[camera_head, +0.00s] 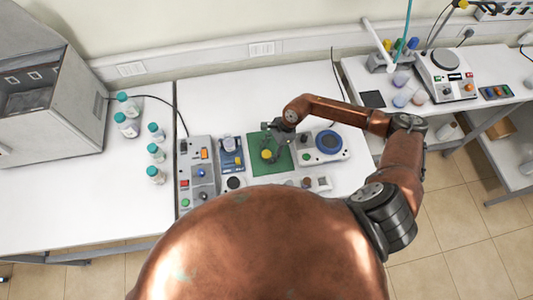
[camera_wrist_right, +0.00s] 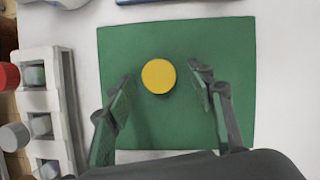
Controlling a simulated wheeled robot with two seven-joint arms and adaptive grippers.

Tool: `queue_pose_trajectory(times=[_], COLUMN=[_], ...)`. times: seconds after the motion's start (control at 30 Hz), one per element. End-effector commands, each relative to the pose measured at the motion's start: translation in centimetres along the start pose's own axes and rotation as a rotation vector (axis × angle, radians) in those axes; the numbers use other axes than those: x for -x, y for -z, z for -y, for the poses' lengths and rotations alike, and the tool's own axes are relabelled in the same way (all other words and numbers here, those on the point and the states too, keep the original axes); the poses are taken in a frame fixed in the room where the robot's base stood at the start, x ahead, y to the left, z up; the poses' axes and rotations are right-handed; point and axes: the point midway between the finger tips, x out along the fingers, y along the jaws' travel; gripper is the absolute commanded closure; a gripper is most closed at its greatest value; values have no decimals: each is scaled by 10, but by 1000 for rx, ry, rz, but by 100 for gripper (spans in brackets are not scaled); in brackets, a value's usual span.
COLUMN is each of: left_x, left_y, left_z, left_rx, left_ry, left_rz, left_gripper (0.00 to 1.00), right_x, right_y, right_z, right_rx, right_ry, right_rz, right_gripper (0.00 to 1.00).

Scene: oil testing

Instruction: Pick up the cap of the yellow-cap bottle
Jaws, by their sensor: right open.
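The yellow cap (camera_wrist_right: 158,76) shows from above as a round disc on the green mat (camera_wrist_right: 190,40) in the right wrist view; the bottle's body under it is hidden. In the head view the yellow cap (camera_head: 266,154) is small on the green mat (camera_head: 286,165). My right gripper (camera_wrist_right: 166,93) is open, its fingers on either side of the cap, apart from it, with the cap slightly ahead of the line between the fingertips. In the head view my right gripper (camera_head: 273,142) is over the mat. My left gripper does not show.
A device with a blue disc (camera_head: 330,142) stands right of the mat, and a grey control box (camera_head: 198,172) stands to its left. A blue device (camera_head: 231,153) is close to the mat's left edge. Several teal-capped bottles (camera_head: 156,174) stand at the left. White table is free behind the mat.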

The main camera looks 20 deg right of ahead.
Motion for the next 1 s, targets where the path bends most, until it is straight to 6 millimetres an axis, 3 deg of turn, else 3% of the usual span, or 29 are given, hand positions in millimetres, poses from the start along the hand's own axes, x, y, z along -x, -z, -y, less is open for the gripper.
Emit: queue_pose_trajectory(times=[0.07, 0.5, 0.83, 1.0], left_x=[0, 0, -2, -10], left_y=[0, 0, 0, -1], left_z=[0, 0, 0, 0], left_rx=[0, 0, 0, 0], left_ry=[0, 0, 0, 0], left_rz=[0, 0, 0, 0], left_gripper=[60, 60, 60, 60], right_x=[0, 0, 2, 15], right_y=[0, 0, -1, -6], right_z=[0, 0, 0, 0], right_rx=[0, 0, 1, 3], right_ry=[-1, -1, 0, 0], right_rz=[0, 0, 1, 0], right_gripper=[51, 81, 81, 81])
